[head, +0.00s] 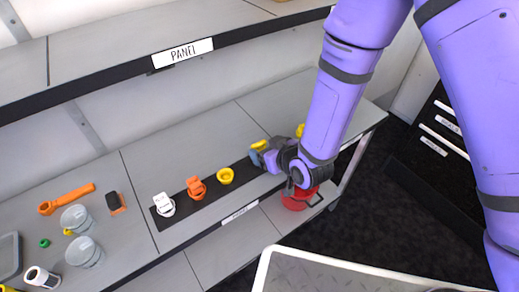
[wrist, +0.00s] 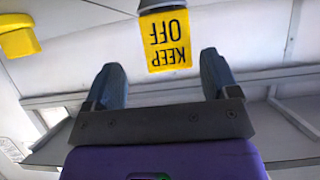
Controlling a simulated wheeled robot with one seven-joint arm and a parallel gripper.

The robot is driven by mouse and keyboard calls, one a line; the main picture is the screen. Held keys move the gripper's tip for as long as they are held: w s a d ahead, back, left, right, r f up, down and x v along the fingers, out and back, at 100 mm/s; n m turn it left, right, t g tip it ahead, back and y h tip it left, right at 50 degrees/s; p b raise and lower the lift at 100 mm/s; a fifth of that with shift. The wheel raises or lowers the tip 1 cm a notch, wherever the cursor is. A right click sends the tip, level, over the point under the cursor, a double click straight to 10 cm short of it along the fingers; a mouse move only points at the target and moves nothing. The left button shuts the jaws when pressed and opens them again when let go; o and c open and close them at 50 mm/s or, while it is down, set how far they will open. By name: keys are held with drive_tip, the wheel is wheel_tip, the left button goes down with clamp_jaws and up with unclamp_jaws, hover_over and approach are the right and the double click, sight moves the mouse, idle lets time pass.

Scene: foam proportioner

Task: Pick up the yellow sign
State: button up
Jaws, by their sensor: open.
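The yellow sign (wrist: 166,40) shows in the wrist view with black "KEEP OFF" lettering, upside down in the picture. It hangs below a dark holder at the top edge and lies ahead of the gap between my fingers. My gripper (wrist: 160,72) is open, with nothing between its two blue-grey fingers. In the head view my gripper (head: 264,158) is low over the black strip on the shelf. A small yellow patch (head: 259,145) beside its fingers looks like the sign, mostly hidden there by the gripper.
A yellow cup-like piece (head: 226,176), an orange piece (head: 196,188) and a white piece (head: 164,204) stand in a row on the black strip (head: 211,193). A red container (head: 296,200) is below my wrist. The upper shelf edge (head: 110,82) runs above. Clear cups stand at left.

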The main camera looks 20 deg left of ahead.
sight(260, 148)
drive_tip(key=shift+s+a+x, duration=0.1)
drive_tip(key=shift+s+x, duration=0.05)
drive_tip(key=shift+x, duration=1.25)
drive_tip(key=shift+s+a+x, duration=0.1)
drive_tip(key=shift+s+x, duration=0.05)
drive_tip(key=shift+x, duration=1.25)
drive_tip(key=shift+f, duration=0.1)
drive_tip(key=shift+c, duration=0.5)
drive_tip(key=c, duration=0.9)
